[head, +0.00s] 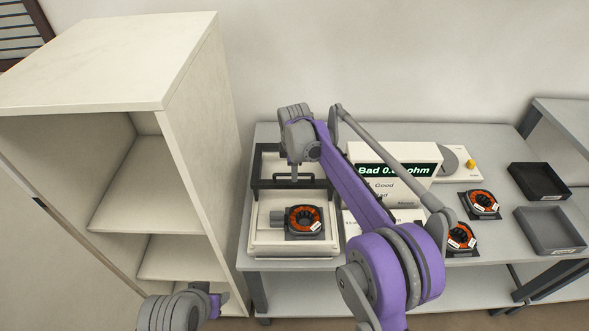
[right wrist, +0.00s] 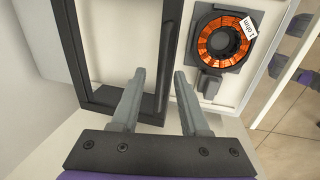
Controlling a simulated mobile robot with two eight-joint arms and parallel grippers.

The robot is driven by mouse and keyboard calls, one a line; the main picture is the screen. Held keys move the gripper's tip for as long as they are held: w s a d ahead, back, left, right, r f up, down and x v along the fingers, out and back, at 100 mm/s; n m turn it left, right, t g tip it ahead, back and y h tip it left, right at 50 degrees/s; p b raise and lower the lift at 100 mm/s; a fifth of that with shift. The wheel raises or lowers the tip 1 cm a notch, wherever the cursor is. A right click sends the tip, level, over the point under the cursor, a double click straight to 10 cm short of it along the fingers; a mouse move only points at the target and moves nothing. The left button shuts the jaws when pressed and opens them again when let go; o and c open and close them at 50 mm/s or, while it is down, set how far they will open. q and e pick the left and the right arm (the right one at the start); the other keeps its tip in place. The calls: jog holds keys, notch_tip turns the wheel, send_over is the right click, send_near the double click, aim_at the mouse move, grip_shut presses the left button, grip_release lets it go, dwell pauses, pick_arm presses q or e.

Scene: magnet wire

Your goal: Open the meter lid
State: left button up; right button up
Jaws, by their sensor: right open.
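The meter (head: 265,238) is a white box at the left end of the table, with an orange wire coil (head: 304,220) in its dark square holder on top. Its lid (head: 258,168), a dark frame, stands back from the coil, which is uncovered; the exact lid angle is hard to tell. My right gripper (head: 294,176) is open at the lid's front bar. In the right wrist view its fingers (right wrist: 158,95) lie on either side of a dark frame bar, and the coil (right wrist: 223,40) shows beyond. My left gripper is not visible; only part of my left arm shows at the bottom.
A display box (head: 390,160) reading "Bad" and partly hidden ohms stands behind my right arm. More coils (head: 481,203) and two dark trays (head: 552,229) (head: 540,181) are to the right. A tall cream shelf (head: 190,130) stands close on the left.

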notch_tip(320, 180, up, 11)
jog(key=s, duration=0.2)
jog(key=shift+f+p, duration=0.2)
jog(key=shift+p, duration=0.1)
jog(key=s+d+r+m+t, duration=0.1)
jog(key=s+d+m, duration=0.7)
jog(key=s+d, duration=0.45)
jog(key=s+d+f+m, duration=0.1)
jog(key=s+f+m, duration=0.2)
jog(key=s, duration=0.4)
jog(key=s+d+f+m+t, duration=0.1)
jog(key=s+d+f+m, duration=0.1)
jog(key=s+f, duration=0.3)
jog(key=s+d+f+m+t, duration=0.1)
jog(key=s+m, duration=0.4)
jog(key=s, duration=0.5)
notch_tip(320, 180, down, 3)
jog(key=shift+s+d+r, duration=0.1)
jog(key=shift+s+d, duration=0.2)
jog(key=shift+d, duration=0.15)
